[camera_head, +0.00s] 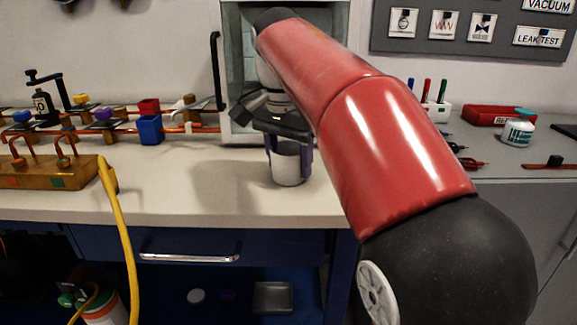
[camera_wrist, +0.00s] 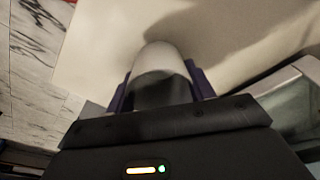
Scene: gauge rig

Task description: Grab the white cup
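The white cup (camera_head: 287,165) is upright at the counter, below the open cabinet. I cannot tell whether its base touches the counter. My gripper (camera_head: 288,158) points down over the cup, with one purple finger on each side of it. In the wrist view, the cup (camera_wrist: 158,62) sits between the two purple fingers of my gripper (camera_wrist: 160,82). The fingers are about a cup's width apart and very close to its sides. Whether they press on it cannot be made out. My gripper's body hides the cup's top in the head view.
The counter (camera_head: 200,190) is bare around the cup. A blue box (camera_head: 150,129) and pipe fittings stand to the left, with a yellow hose (camera_head: 119,220) over the front edge. The open cabinet (camera_head: 240,75) is behind. A white jar (camera_head: 517,131) stands at right.

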